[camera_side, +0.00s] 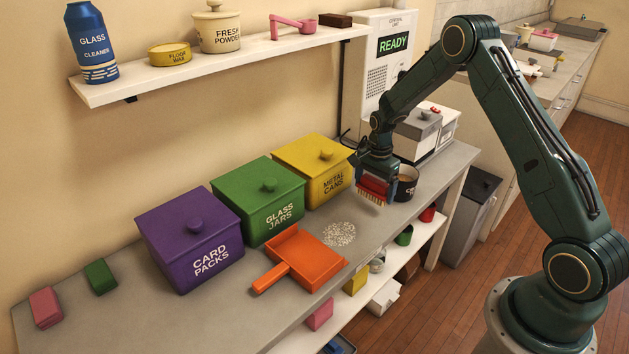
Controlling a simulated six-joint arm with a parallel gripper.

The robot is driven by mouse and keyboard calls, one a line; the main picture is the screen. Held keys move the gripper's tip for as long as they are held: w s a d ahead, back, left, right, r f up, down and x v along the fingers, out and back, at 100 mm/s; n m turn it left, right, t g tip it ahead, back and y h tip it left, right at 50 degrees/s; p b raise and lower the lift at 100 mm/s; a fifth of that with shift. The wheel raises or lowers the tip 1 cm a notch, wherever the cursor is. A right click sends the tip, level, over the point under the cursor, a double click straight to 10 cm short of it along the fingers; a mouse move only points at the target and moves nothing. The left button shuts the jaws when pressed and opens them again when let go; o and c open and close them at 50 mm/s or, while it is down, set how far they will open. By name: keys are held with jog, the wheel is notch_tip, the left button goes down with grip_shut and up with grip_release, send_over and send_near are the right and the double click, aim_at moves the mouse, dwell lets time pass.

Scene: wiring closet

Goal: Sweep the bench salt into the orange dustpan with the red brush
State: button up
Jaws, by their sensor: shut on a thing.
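My gripper (376,184) is shut on the red brush (373,187), bristles down, and holds it over the right part of the bench. The brush is to the right of the salt; whether its bristles touch the bench is hard to tell. The salt (340,234) lies as a loose white patch on the grey bench (210,309). The orange dustpan (305,259) lies on the bench just left of the salt, its handle pointing to the lower left. I see no salt in the pan.
Purple (190,240), green (258,200) and yellow (314,169) lidded bins stand along the bench's back. A dark bowl (405,190) sits right beside my gripper. Pink (46,307) and green (100,277) blocks lie at the left. A wall shelf (220,65) hangs above.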

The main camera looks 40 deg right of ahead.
jog(key=shift+r, duration=1.2)
jog(key=s+a+m, duration=0.4)
jog(key=a+m, duration=0.5)
jog(key=a, duration=0.2)
jog(key=shift+s, duration=0.2)
